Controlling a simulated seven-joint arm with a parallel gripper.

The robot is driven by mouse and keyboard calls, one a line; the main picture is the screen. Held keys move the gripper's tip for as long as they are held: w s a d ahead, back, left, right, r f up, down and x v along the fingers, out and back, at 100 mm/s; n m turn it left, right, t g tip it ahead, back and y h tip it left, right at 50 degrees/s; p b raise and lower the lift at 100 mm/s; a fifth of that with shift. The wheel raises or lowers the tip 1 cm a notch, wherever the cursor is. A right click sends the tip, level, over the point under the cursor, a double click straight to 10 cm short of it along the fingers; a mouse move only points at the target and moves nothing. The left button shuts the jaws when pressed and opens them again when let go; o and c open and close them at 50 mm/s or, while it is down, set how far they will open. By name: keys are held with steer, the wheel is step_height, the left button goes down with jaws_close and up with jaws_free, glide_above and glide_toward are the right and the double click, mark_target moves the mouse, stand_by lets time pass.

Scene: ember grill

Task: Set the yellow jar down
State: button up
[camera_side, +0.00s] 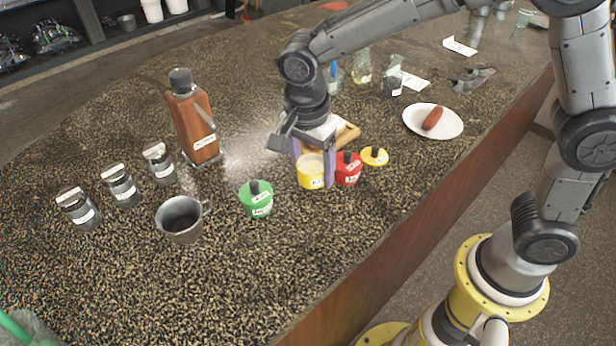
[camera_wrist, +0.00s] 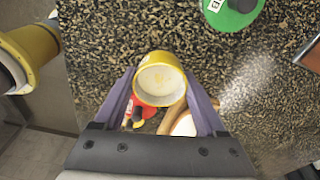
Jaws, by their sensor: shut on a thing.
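The yellow jar (camera_side: 311,176) is open at the top and has a white label and a pale inside. My gripper (camera_side: 314,168) is shut on it, with one purple finger on each side. In the wrist view the jar (camera_wrist: 160,82) sits between the fingertips (camera_wrist: 160,88), its open mouth facing the camera. The jar is at or just above the counter (camera_side: 300,260); I cannot tell if it touches. A yellow lid with a black knob (camera_side: 375,156) lies apart on the counter, to the right.
A red lidded jar (camera_side: 348,168) stands close on the right, a green lidded jar (camera_side: 256,199) on the left. A wooden board (camera_side: 346,135) is behind. A grey mug (camera_side: 180,219), brown bottle (camera_side: 194,120) and plate with sausage (camera_side: 455,123) stand farther off. The front counter is clear.

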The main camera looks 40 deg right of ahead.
mark_target(308, 181)
steer(key=shift+w+a+f, duration=0.1)
steer(key=shift+w+f, duration=0.25)
steer(key=shift+f, duration=1.45)
steer(key=shift+f, duration=0.25)
steer(key=o, duration=1.6)
steer(key=shift+c, duration=0.2)
step_height(308, 181, up, 14)
steer(key=a, duration=0.2)
steer(key=shift+s, duration=0.25)
